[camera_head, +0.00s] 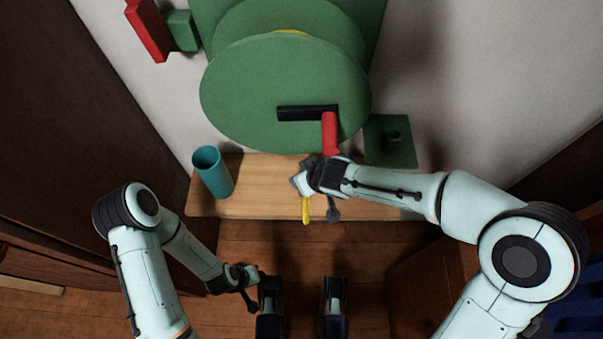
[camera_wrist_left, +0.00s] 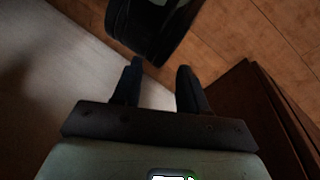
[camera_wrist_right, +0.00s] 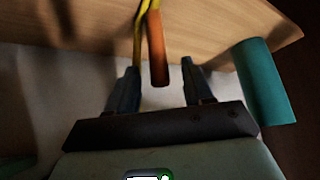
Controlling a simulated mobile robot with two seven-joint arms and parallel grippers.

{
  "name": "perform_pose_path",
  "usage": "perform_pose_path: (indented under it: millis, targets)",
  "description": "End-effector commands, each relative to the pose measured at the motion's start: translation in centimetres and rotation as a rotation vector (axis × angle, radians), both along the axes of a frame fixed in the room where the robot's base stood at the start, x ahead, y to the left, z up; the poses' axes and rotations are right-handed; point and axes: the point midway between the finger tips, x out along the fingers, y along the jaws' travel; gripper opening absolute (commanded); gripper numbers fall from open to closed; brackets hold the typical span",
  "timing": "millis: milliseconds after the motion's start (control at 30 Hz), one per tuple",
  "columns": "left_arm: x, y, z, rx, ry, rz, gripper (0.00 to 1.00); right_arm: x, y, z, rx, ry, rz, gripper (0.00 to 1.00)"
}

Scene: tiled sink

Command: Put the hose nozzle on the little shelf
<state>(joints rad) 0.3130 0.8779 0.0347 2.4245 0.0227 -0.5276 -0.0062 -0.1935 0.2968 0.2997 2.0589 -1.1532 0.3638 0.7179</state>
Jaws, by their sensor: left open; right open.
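The hose nozzle looks like the orange cylinder (camera_wrist_right: 158,55) joined to the yellow hose (camera_wrist_right: 140,22) in the right wrist view; a yellow piece also hangs below my right gripper (camera_head: 302,182) in the head view. My right gripper is open, with the orange cylinder between its fingers in that wrist view; contact is not clear. A small green shelf (camera_head: 376,152) with a dark peg is fixed right of the reel. My right arm passes close below it. My left gripper (camera_head: 250,275) is open and empty, low near the floor; its fingers show in its wrist view (camera_wrist_left: 158,82).
The green hose reel (camera_head: 265,100) has a black crank with a red handle (camera_head: 330,133), just above my right gripper. A wooden board (camera_head: 260,185) carries a teal cup (camera_head: 213,172) on its left. A red piece (camera_head: 148,30) is at top left. Dark furniture borders both sides.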

Motion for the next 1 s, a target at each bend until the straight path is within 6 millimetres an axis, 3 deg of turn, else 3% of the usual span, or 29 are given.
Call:
perform_pose_path:
  millis: [33,200,400,1000]
  targets:
    - [-0.7,-0.4,0.9,-0.01,0.018,-0.009,0.43,-0.5,-0.5,1.6,0.0,-0.004,-0.002,0.51]
    - [-2.9,-1.4,2.7,-0.038,0.078,-0.034,0.43,-2.2,-1.6,4.7,0.0,-0.004,-0.002,0.51]
    - [-5.0,-2.3,4.2,-0.063,0.134,-0.055,0.43,-3.5,-2.4,6.9,0.0,-0.001,-0.002,0.51]
    - [-5.5,-2.5,4.5,-0.071,0.15,-0.062,0.43,-4.0,-2.6,7.4,0.0,0.0,0.0,0.51]
